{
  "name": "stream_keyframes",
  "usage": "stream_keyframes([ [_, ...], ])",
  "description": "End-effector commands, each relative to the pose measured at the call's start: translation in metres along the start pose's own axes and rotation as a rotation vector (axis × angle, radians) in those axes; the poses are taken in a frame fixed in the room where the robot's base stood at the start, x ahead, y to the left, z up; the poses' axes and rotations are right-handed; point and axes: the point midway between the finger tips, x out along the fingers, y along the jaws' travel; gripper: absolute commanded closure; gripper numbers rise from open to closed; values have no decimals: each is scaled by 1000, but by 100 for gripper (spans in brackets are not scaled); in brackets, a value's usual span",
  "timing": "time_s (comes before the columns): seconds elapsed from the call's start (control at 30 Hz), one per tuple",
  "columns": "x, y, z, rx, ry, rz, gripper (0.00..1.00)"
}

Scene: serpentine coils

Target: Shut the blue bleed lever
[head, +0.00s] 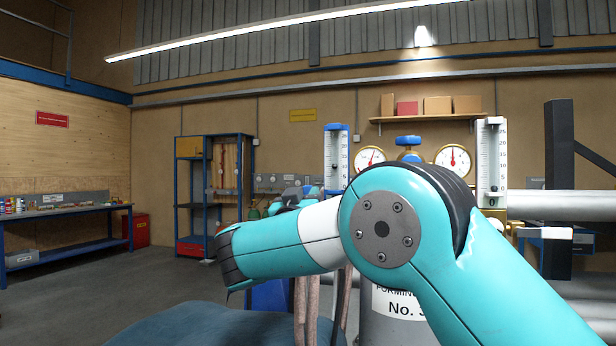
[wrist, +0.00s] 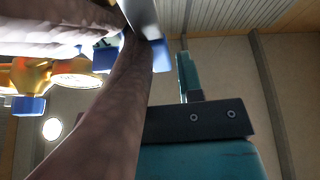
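In the wrist view a brass fitting (wrist: 32,75) at the left carries a blue end piece (wrist: 28,106). Another blue piece (wrist: 105,58) is beside a pale bar at the top, and I cannot tell which blue part is the bleed lever. Teal and black parts, seemingly of my gripper (wrist: 190,95), rise at right of centre, with one upright teal piece visible. No clear finger gap shows. In the head view my arm covers the middle, and its gripper end is not clearly seen. A blue valve handle (head: 408,140) shows above the arm.
A thick brownish hose (wrist: 112,110) crosses the wrist view close by; similar hoses (head: 305,310) hang below my arm in the head view. Round gauges (head: 370,160) (head: 452,160) stand behind the arm. A workbench (head: 65,212) is far left, with open floor before it.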

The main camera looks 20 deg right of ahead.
Motion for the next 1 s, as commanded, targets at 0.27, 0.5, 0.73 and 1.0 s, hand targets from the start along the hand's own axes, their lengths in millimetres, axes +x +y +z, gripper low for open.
stream_keyframes([
  [0.27,25,0,0,-1,1,-1,66],
  [0.5,25,-1,1,-1,1,-1,66],
  [0.73,25,0,0,0,0,-1,100],
  [1.0,25,-3,0,-16,0,-10,100],
])
